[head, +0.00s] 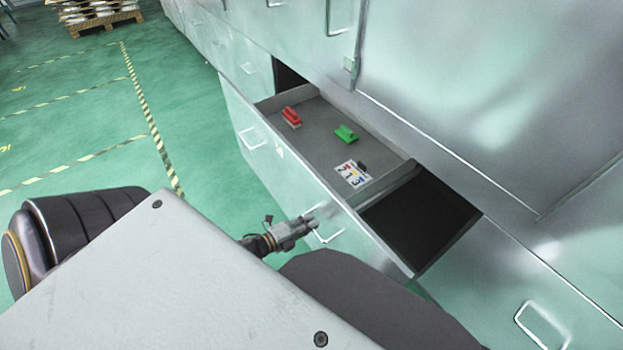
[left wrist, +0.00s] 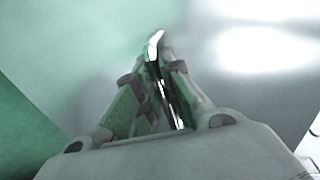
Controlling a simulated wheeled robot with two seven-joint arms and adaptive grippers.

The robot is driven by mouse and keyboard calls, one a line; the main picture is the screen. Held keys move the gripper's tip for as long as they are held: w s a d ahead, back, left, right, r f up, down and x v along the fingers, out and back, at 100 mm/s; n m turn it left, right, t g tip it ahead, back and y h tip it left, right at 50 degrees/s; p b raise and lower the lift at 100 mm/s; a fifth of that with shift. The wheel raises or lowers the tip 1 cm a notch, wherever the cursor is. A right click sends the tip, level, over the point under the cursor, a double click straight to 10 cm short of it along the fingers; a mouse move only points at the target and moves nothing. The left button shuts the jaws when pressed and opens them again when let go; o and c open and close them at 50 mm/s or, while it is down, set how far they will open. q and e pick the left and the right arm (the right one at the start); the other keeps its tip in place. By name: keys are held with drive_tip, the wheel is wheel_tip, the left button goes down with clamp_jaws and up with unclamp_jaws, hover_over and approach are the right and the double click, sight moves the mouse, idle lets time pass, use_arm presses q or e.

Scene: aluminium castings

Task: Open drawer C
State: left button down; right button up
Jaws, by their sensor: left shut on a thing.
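A grey drawer (head: 335,118) stands pulled out from the metal cabinet, with its inside in view. I cannot read a letter on either. My left gripper (head: 312,221) is at a metal loop handle (head: 328,237) on the nearer part of the fronts. In the left wrist view the left gripper (left wrist: 160,75) is shut on the handle's shiny bar (left wrist: 155,45). The fingers hide part of the bar. My right gripper is not in view.
A red brush-like thing (head: 291,117), a green one (head: 346,134) and a printed card (head: 353,173) lie in the grey drawer. Other handles (head: 251,138) stick out from the fronts. Green floor with striped tape (head: 145,105) is clear at left; a loaded pallet (head: 105,22) stands far back.

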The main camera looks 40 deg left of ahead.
use_arm(q)
drive_tip(key=shift+f, duration=0.1)
drive_tip(key=c, duration=1.5)
unclamp_jaws()
drive_tip(key=shift+s, duration=0.1)
drive_tip(key=shift+v, duration=5.9)
drive_tip(key=shift+s, duration=0.15)
